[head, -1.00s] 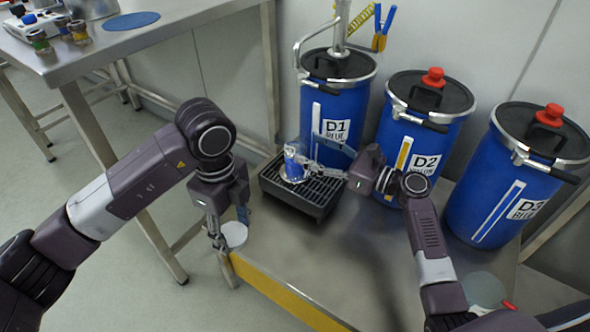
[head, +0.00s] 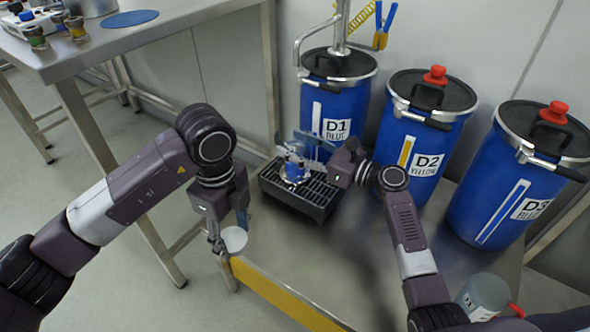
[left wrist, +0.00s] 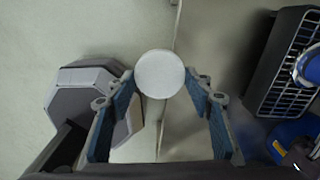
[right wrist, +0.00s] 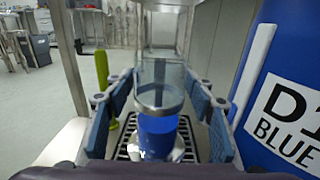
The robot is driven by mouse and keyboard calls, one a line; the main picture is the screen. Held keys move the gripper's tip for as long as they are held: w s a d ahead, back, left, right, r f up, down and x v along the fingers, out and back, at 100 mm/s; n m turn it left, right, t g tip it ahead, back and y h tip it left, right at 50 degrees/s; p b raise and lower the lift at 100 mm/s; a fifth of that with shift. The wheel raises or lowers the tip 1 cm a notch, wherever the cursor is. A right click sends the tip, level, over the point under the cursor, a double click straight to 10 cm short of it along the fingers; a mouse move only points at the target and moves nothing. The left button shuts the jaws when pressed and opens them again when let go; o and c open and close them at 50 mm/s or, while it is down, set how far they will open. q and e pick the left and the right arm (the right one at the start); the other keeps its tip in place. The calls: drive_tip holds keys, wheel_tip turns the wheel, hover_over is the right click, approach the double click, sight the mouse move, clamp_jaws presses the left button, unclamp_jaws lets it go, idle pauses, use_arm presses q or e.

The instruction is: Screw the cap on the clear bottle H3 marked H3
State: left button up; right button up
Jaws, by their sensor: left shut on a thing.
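A clear bottle (head: 295,172) with blue liquid stands upright on a black drip tray (head: 318,208) before drum D1; its marking is unreadable. In the right wrist view the bottle (right wrist: 158,135) shows a ring-like rim and no cap. My right gripper (right wrist: 160,88) is open, its fingers on either side of the bottle's upper part with gaps showing. My left gripper (left wrist: 160,85) is shut on a round white cap (left wrist: 160,73), also in the head view (head: 234,239), held near the steel table's left corner, apart from the bottle.
Blue drums D1 (head: 335,105), D2 (head: 415,150) and D3 (head: 505,190) stand along the back. A labelled clear container (head: 482,297) stands at the lower right beside my right arm. A side bench (head: 150,38) is at the upper left. The table's middle is clear.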

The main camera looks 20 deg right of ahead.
clamp_jaws()
drive_tip(key=shift+r, duration=0.15)
